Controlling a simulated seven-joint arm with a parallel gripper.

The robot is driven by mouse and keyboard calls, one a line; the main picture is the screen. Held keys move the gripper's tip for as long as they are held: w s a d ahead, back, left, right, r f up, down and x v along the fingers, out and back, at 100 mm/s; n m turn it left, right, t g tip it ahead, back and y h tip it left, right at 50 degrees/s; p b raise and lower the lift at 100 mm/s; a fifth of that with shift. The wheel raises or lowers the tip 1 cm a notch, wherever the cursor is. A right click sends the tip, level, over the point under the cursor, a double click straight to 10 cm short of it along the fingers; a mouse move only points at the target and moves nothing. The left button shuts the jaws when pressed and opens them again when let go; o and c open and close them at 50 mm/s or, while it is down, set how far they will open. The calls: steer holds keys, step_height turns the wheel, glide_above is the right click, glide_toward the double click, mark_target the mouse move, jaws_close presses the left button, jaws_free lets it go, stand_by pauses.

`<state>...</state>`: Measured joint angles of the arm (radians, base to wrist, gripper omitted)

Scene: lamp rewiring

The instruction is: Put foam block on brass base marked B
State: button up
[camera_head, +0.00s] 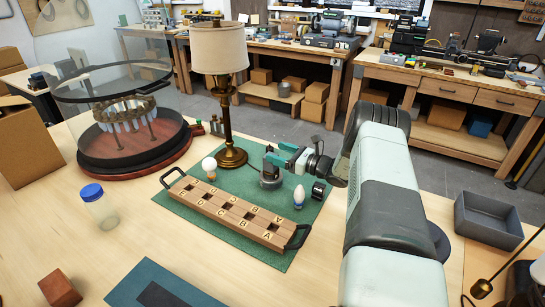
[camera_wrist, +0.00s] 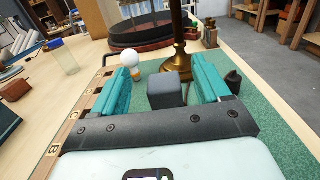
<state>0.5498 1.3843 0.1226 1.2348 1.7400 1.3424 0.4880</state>
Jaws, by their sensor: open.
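My gripper (camera_head: 279,154) is open, with its teal fingers pointing toward the lamp. In the wrist view, my gripper (camera_wrist: 165,76) has a grey block (camera_wrist: 168,92) between its fingers, with a gap at the left finger. This may be the foam block. A grey object (camera_head: 270,180) on the green mat shows below the fingers in the head view. A lamp with a round brass base (camera_head: 231,156) stands just beyond; its base also shows in the wrist view (camera_wrist: 180,70). I see no B on it. A reddish-brown block (camera_head: 58,288) lies at the front left.
A wooden rack (camera_head: 222,211) with lettered holes and black handles lies on the green mat (camera_head: 180,225). A blue-lidded jar (camera_head: 97,205) is left; a grey bin (camera_head: 488,220) is right.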

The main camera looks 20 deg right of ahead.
steer(key=shift+r, duration=2.4)
